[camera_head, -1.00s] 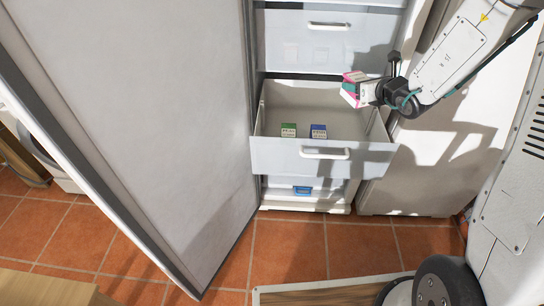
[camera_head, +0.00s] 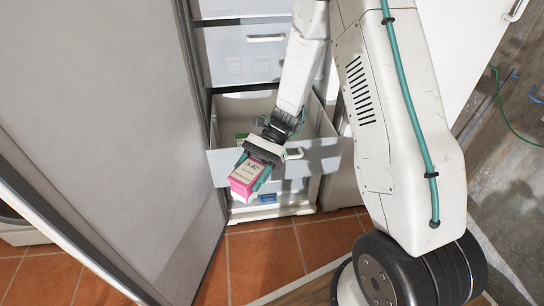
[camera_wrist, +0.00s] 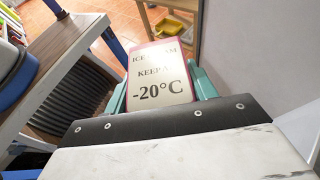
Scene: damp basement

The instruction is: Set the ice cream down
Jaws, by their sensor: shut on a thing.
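The ice cream is a pink box (camera_head: 247,182) with a cream label. In the wrist view the ice cream (camera_wrist: 160,75) reads "ICE CREAM", "KEEP" and "-20°C". My gripper (camera_head: 253,171) is shut on it, with a teal finger on each side. In the head view it hangs in front of the pulled-out freezer drawer (camera_head: 222,168), overlapping the drawer front in the picture. A green box (camera_head: 241,137) shows partly inside the drawer; my arm hides much of the rest.
The open freezer door (camera_head: 105,130) stands to the left. Closed drawers (camera_head: 240,50) are above the open one. The tiled floor (camera_head: 262,258) below is bare. In the wrist view, a wooden surface (camera_wrist: 85,45) with blue items is at left and a yellow tray (camera_wrist: 182,20) is ahead.

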